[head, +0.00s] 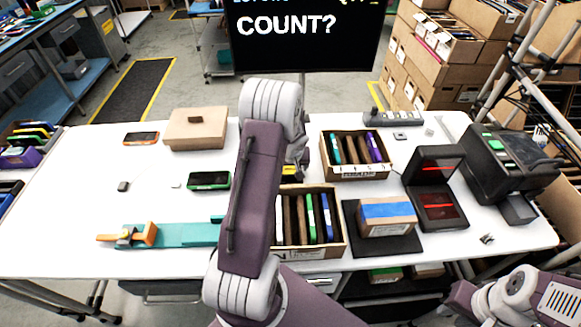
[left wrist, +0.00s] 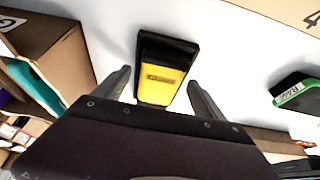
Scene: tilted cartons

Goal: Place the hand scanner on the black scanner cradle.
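A black and yellow device (left wrist: 165,75), which looks like the hand scanner, lies on the white table in the left wrist view. My left gripper (left wrist: 158,80) is open, with one finger on each side of its lower part and gaps between. In the head view my left arm hides most of that spot. A black two-part unit with red lines (head: 440,208) stands at the right; I cannot tell whether it is the scanner cradle. My right arm shows at the bottom right, with its gripper out of sight.
A taped box (head: 387,230) sits on a black pad. A green-edged device (head: 209,180) lies left.

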